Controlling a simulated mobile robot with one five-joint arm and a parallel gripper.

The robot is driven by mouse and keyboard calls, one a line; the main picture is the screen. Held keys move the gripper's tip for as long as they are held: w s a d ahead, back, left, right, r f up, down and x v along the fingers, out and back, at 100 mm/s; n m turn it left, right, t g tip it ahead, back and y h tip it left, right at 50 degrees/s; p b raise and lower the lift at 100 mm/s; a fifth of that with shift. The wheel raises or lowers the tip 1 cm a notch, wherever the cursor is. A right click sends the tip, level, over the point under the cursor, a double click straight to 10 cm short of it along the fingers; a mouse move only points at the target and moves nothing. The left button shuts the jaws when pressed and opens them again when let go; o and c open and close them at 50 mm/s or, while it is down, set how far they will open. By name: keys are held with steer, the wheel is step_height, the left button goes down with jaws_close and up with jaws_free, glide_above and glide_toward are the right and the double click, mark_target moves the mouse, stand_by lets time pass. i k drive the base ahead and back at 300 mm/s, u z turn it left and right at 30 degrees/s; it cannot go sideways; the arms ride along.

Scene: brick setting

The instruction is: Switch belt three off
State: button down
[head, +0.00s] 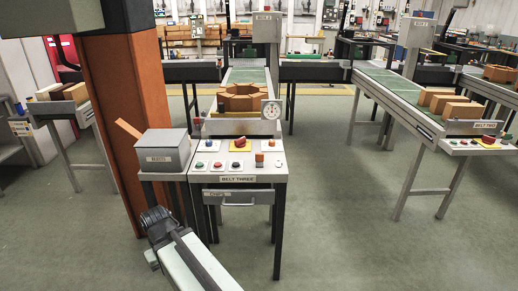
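The belt three console (214,179) stands in the middle of the head view, with its "BELT THREE" label (237,179) on the front edge. On its top are a green button (200,164), a red button (218,164), a black knob (236,164), an orange block-like control (259,158) and a red control on a yellow plate (240,143). A round dial (271,110) stands at the back right. My arm reaches up from the bottom edge; its dark end, seemingly my gripper (155,217), is in front of and below the console, apart from the controls. Its fingers cannot be made out.
Bricks (240,97) lie on the belt behind. The belt two console (483,146) is at right. Green floor between is clear.

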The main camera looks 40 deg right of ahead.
mark_target(241, 144)
steer(key=k, duration=0.85)
steer(key=z, duration=0.5)
steer(key=i, duration=1.45)
steer(key=u, duration=0.1)
